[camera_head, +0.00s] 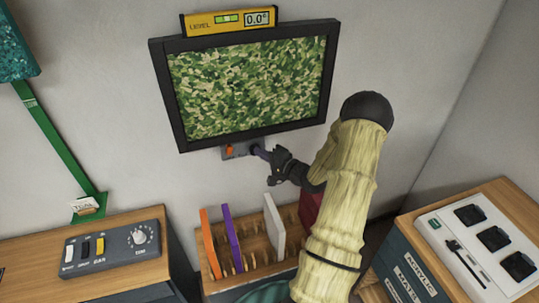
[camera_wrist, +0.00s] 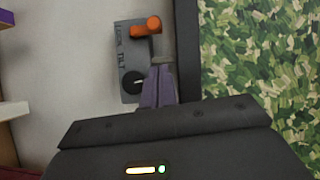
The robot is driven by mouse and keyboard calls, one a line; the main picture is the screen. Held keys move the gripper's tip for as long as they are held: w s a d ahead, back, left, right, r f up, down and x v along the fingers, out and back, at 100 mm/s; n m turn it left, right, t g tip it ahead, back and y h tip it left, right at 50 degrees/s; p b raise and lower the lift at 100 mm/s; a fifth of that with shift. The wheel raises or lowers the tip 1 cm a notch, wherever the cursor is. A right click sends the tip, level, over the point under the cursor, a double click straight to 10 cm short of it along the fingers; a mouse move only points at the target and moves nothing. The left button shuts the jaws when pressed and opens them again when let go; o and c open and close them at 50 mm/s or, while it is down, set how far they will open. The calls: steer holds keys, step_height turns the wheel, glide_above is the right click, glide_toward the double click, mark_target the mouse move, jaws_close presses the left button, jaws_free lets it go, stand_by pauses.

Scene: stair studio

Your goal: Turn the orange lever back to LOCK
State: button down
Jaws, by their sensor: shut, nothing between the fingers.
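The orange lever (camera_head: 229,149) is on a small grey plate (camera_head: 239,153) under the lower edge of the framed camouflage picture. In the wrist view the lever (camera_wrist: 146,27) is at the top of the plate (camera_wrist: 126,58), with lettering beside it that seems to read LOCK and TILT. A round black knob (camera_wrist: 132,82) is lower on the plate. My gripper (camera_head: 260,152) is just right of the plate in the head view. In the wrist view its purple fingers (camera_wrist: 160,68) are together and empty, close beside the knob and apart from the lever's orange grip. Whether they touch the plate cannot be told.
The black frame (camera_head: 180,112) hangs on the wall with a yellow level (camera_head: 229,20) on top. Below stands a wooden rack (camera_head: 255,250) with upright panels. A switch box (camera_head: 117,250) is at left and a white panel (camera_head: 478,245) at right.

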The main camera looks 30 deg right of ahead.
mark_target(231, 145)
steer(key=w+a+p, duration=0.3)
steer(key=w+a, duration=0.1)
steer(key=w, duration=0.1)
steer(key=shift+w+a+f, duration=0.25)
steer(key=shift+w+f, duration=0.05)
steer(key=shift+f, duration=0.1)
stand_by(0.3)
